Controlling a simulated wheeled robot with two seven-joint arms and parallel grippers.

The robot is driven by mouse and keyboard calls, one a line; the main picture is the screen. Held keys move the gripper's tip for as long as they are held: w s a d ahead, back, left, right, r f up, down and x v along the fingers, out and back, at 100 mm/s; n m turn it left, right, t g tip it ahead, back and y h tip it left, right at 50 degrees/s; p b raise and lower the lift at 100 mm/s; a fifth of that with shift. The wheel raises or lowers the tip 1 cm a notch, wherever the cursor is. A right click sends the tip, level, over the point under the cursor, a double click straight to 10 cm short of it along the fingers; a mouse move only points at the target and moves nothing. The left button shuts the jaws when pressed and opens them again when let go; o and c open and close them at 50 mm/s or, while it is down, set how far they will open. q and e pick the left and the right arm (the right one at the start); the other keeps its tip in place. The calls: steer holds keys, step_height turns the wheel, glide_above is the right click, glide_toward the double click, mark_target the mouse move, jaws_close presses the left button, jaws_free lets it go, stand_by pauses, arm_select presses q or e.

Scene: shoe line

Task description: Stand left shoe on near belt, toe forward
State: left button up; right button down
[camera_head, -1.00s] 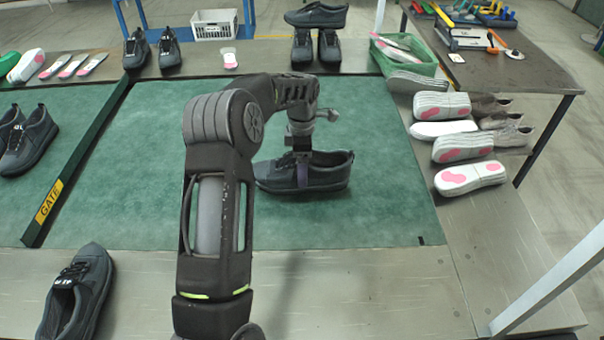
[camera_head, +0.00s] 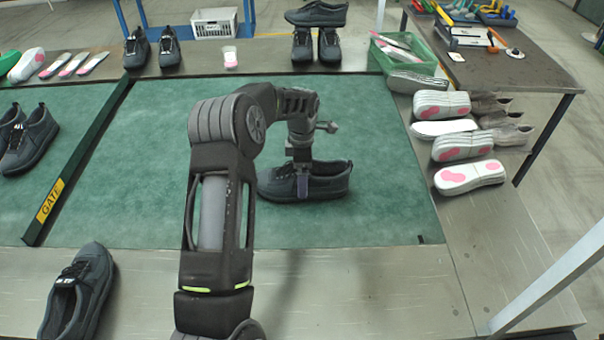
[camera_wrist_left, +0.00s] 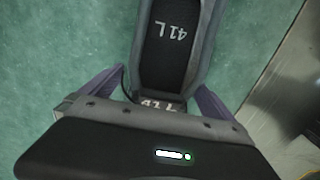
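A dark grey shoe (camera_head: 330,186) is on or just above the green belt (camera_head: 385,140), its toe to the left in the head view. In the left wrist view its insole (camera_wrist_left: 172,40) reads "41 L". My left gripper (camera_head: 302,185) comes down over the shoe's middle, with a purple finger on each side near the tongue, close against the upper. It appears shut on the shoe. The sole's contact with the belt is hard to judge. My right gripper is not in view.
A gate bar (camera_head: 75,165) crosses the belt on the left, with dark shoes (camera_head: 28,138) beyond it. Another dark shoe (camera_head: 80,290) lies on the metal front edge. Belt around the held shoe is clear.

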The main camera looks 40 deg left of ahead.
arm_select(q)
step_height(320, 180, up, 12)
steer(key=shift+r+b, duration=0.2)
steer(key=shift+b, duration=0.45)
stand_by(0.6)
